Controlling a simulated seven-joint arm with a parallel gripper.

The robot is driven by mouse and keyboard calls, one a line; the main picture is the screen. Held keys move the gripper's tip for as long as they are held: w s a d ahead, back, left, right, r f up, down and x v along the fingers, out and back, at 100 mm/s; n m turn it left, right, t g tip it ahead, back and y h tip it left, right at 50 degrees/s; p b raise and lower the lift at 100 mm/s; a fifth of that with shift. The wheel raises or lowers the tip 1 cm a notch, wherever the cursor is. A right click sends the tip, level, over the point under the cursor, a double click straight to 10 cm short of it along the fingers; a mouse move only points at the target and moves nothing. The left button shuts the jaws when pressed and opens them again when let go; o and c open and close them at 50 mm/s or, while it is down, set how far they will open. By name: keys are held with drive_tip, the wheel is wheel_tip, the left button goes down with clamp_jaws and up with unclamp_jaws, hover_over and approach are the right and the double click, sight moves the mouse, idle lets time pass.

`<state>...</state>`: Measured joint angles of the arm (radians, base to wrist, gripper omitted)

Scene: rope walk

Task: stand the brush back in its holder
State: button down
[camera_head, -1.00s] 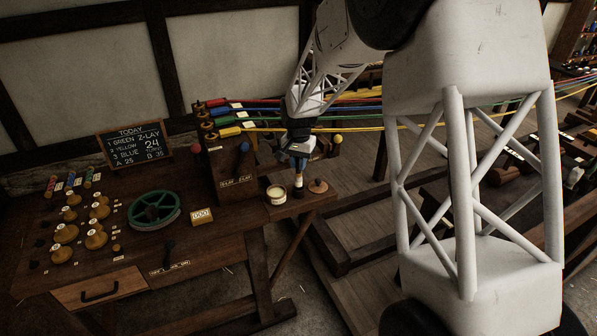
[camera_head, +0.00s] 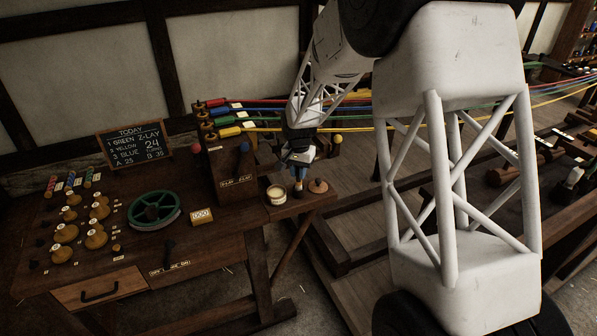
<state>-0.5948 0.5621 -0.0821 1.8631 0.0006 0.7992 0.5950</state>
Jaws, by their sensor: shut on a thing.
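My gripper (camera_head: 299,160) hangs over the right end of the workbench, shut on the brush (camera_head: 298,186). The brush is small here: a pale band and a dark lower end show below the jaws, pointing down and roughly upright. Its upper part is hidden by the jaws. The lower end is close to the bench top, between a cream-filled tin (camera_head: 277,195) on the left and a round wooden lid with a knob (camera_head: 318,186) on the right. I cannot make out the brush holder for certain, nor whether the brush touches anything.
A dark wooden box (camera_head: 236,178) with levers stands left of my gripper. Coloured ropes (camera_head: 350,108) run behind it to the right. A green wheel (camera_head: 154,211) and several wooden bobbins (camera_head: 95,238) stand further left. The bench edge is close on the right.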

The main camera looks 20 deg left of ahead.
drive_tip(key=shift+f, duration=0.1)
drive_tip(key=c, duration=1)
unclamp_jaws()
drive_tip(key=shift+c, duration=0.2)
wheel_tip(320, 180, up, 12)
drive_tip(key=shift+r, duration=0.15)
idle(0.4)
